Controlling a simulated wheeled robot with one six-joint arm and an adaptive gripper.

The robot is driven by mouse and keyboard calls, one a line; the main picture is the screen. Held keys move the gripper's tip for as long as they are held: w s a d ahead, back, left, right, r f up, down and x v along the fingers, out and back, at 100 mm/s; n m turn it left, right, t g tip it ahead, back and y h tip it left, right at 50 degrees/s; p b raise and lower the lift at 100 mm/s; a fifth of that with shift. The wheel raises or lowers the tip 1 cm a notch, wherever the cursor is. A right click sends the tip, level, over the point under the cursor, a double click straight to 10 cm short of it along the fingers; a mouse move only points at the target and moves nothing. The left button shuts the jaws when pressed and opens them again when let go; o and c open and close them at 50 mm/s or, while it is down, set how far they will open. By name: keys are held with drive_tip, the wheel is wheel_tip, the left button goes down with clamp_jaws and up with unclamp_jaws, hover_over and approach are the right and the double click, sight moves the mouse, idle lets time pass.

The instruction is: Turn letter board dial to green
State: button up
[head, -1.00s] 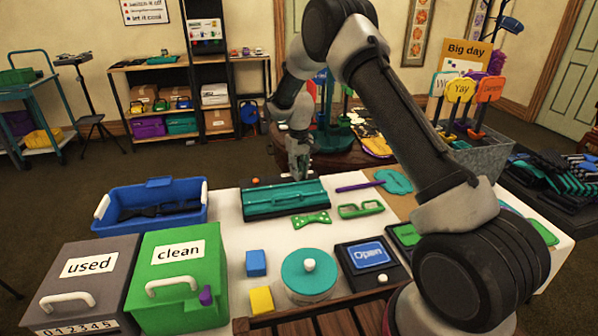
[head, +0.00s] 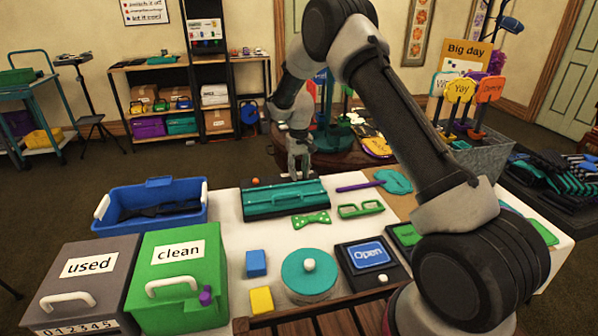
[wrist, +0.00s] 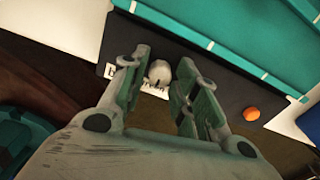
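The teal letter board (head: 285,199) lies at the back of the white table, with a dark strip along its far edge. In the wrist view the teal board (wrist: 225,40) fills the upper right. A round grey-white dial (wrist: 158,73) with a small dark mark sits on the strip. My gripper (wrist: 163,72) is open, with one finger on each side of the dial; I cannot tell whether they touch it. In the head view my gripper (head: 299,170) points down behind the board and hides the dial. A white label beside the dial is mostly covered, and no green mark shows there.
An orange button (wrist: 251,114) sits on the same strip, right of my fingers. A round dark table stands behind.

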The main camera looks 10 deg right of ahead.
sight(299, 173)
wheel_tip(299, 173, up, 12)
idle(0.6)
drive_tip(key=s+d+f+g, duration=0.1)
drive_tip(key=s+f, duration=0.2)
drive_tip(key=s, duration=0.2)
drive_tip(key=s+d+r+t, duration=0.1)
drive_tip(key=s+d+r, duration=0.3)
drive_tip(key=s, duration=0.9)
drive_tip(key=s+d+r+m+t, duration=0.1)
drive_tip(key=s+d+r, duration=0.4)
drive_tip(key=s+r, duration=0.5)
drive_tip(key=s+d+r+t, duration=0.3)
drive_tip(key=s+d+r, duration=0.2)
drive_tip(key=s, duration=1.1)
drive_tip(key=shift+r, duration=1.6)
